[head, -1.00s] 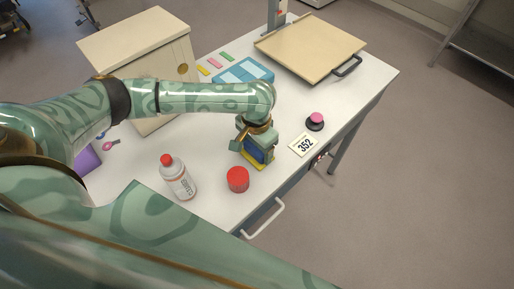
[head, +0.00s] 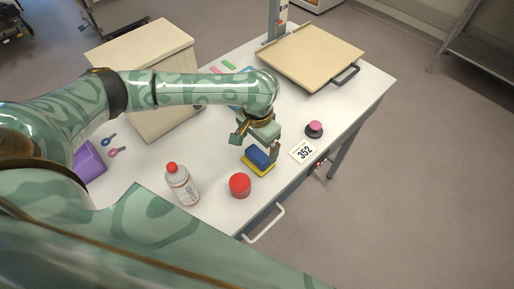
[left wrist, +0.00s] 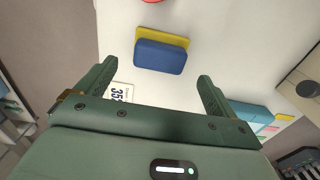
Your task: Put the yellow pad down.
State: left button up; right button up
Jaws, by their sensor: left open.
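The yellow pad (head: 261,172) lies on the white table near its front edge, with a blue block-shaped part (head: 258,157) on top of it. In the left wrist view the yellow pad (left wrist: 174,40) shows as a strip behind the blue part (left wrist: 160,57). My left gripper (head: 255,144) is open and empty, just above and behind the pad. In the left wrist view the left gripper's fingers (left wrist: 172,72) are spread wide, and the pad is beyond their tips, not between them. My right gripper is not in view.
A red round lid or jar (head: 240,185) and a white bottle with a red cap (head: 182,184) stand left of the pad. A 352 card (head: 303,151) and a pink-topped black knob (head: 314,129) are to the right. A beige box (head: 150,75) stands behind my arm.

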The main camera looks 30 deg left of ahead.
aim_at(258, 154)
pick_arm(q)
notch_tip(258, 154, up, 6)
jog(key=p, duration=0.1)
jog(key=shift+p, duration=0.4)
jog(key=shift+r, duration=0.1)
